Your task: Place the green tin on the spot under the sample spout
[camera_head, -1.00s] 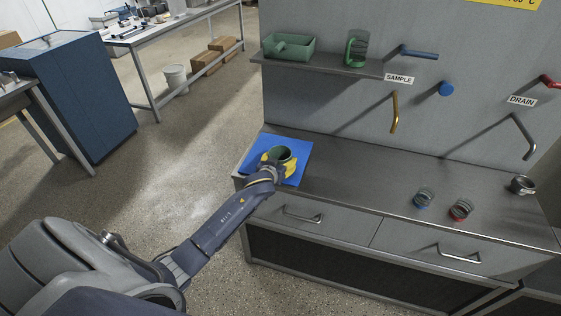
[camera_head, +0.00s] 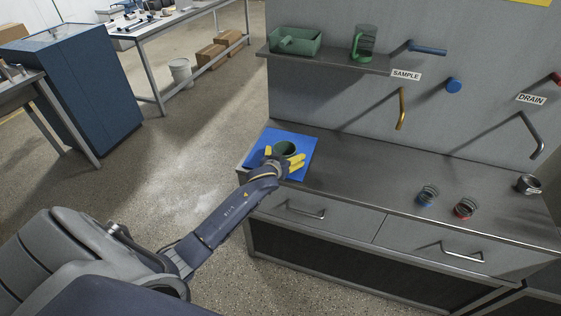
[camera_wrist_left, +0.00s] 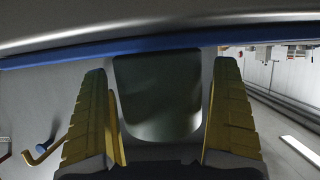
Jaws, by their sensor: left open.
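The green tin (camera_head: 285,148) stands upright on a blue mat (camera_head: 301,142) at the left end of the steel counter. My left gripper (camera_head: 285,160) has its yellow fingers open around the tin. In the left wrist view the tin (camera_wrist_left: 158,95) sits between the two fingers (camera_wrist_left: 160,120), with a gap visible at each side. The brass sample spout (camera_head: 402,108) is on the back wall below the SAMPLE label (camera_head: 406,75). The counter spot under it shows no clear marking. My right gripper is not in view.
Blue (camera_head: 427,196) and red (camera_head: 464,207) based items and a metal cup (camera_head: 528,184) stand at the right. The middle counter is clear.

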